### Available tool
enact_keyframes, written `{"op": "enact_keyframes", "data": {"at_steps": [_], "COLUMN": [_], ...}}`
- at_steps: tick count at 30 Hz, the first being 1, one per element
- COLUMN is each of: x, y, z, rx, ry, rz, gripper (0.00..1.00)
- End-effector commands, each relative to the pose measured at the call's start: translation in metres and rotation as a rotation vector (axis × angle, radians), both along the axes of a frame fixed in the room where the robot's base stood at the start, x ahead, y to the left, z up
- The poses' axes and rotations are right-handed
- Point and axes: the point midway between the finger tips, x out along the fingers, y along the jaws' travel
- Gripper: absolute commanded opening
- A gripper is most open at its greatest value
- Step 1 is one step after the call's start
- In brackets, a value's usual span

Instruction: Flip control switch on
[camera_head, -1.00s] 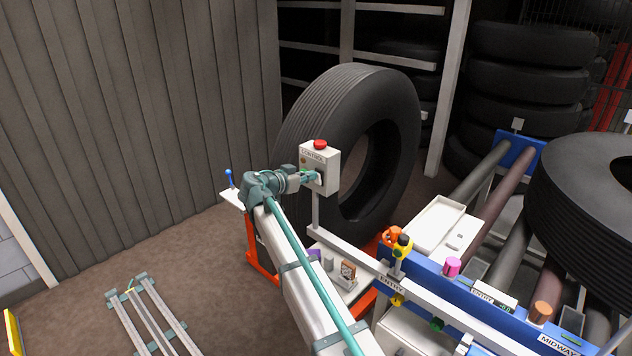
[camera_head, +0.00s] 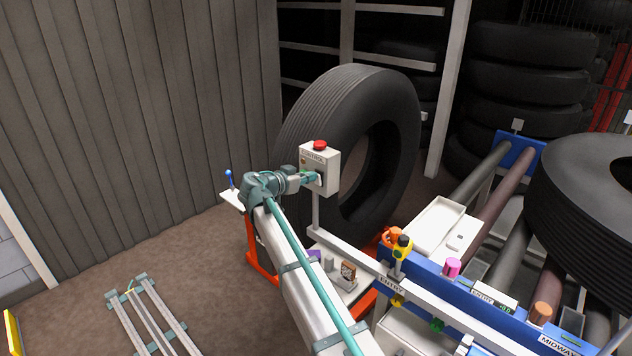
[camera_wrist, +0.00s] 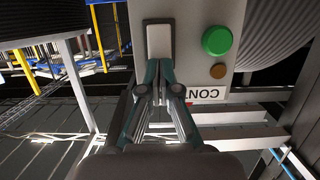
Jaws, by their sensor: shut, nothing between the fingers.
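The control box (camera_head: 328,158) is a pale box on a post, with a red button (camera_head: 320,145) on top. In the wrist view its face (camera_wrist: 193,25) appears upside down, with a green button (camera_wrist: 217,40), a small brown button (camera_wrist: 218,71) and the label "CONT..." (camera_wrist: 203,93). A pale rectangular switch (camera_wrist: 159,40) in a dark frame sits beside the green button. My gripper (camera_wrist: 160,66) is shut and empty, its fingertips at the picture's lower end of the switch. I cannot tell whether they touch it. In the head view my gripper (camera_head: 314,178) is at the box's front face.
A large tyre (camera_head: 340,110) stands close behind the box. A blue-railed roller conveyor (camera_head: 440,275) with coloured knobs runs to the right. A blue-handled lever (camera_head: 229,179) stands left of my wrist.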

Motion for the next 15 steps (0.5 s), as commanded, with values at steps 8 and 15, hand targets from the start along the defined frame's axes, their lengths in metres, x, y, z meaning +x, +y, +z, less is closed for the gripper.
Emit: {"op": "enact_keyframes", "data": {"at_steps": [8, 15], "x": [0.0003, 0.0023], "y": [-0.0003, -0.0019], "z": [-0.0002, -0.0008], "rx": [0.000, 0.000], "ry": [0.000, 0.000], "rz": [0.000, 0.000], "gripper": [0.00, 0.00]}}
